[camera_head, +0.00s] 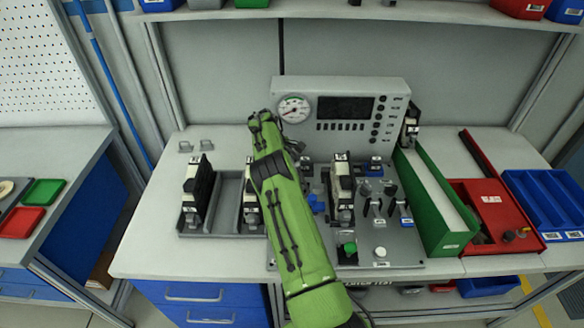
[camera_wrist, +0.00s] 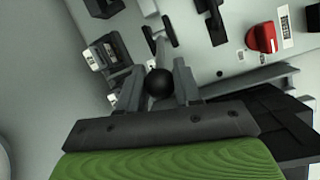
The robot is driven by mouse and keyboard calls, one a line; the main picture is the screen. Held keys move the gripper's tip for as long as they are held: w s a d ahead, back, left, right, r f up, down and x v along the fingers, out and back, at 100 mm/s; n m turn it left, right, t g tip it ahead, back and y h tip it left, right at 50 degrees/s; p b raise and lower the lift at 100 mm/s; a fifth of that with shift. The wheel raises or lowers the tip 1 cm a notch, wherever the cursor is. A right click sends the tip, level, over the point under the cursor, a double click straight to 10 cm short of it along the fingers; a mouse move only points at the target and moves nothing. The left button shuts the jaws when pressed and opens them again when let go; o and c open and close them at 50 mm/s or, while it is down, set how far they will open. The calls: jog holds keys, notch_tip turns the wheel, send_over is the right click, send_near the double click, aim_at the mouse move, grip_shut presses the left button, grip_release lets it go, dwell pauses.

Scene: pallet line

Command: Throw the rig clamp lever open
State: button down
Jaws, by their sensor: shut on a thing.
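The clamp lever's round black knob (camera_wrist: 158,83) sits between the two grey fingers of my gripper (camera_wrist: 157,76) in the wrist view. My gripper is shut on it. The rest of the lever is mostly hidden behind the knob and fingers, so I cannot tell its angle. In the head view my green-sleeved arm hides my gripper and the lever. The test rig's grey base plate (camera_head: 405,250) lies on the bench, with a gauge panel (camera_head: 345,84) standing behind it.
A black-and-white unit (camera_head: 342,190) stands on the rig. A grey tray (camera_head: 226,205) holding similar units is on the left. A green bin (camera_head: 430,200), red tray (camera_head: 490,205) and blue tray (camera_head: 545,200) crowd the right. Bare bench shows at front left.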

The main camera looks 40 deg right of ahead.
jog(key=shift+w+a+f, duration=0.15)
jog(key=shift+a+f, duration=0.05)
jog(key=shift+a, duration=0.05)
jog(key=c, duration=0.8)
grip_release()
jog(key=shift+r, duration=0.2)
jog(key=p+v, duration=1)
jog(key=v, duration=0.5)
jog(key=shift+r, duration=0.35)
jog(key=shift+f, duration=0.15)
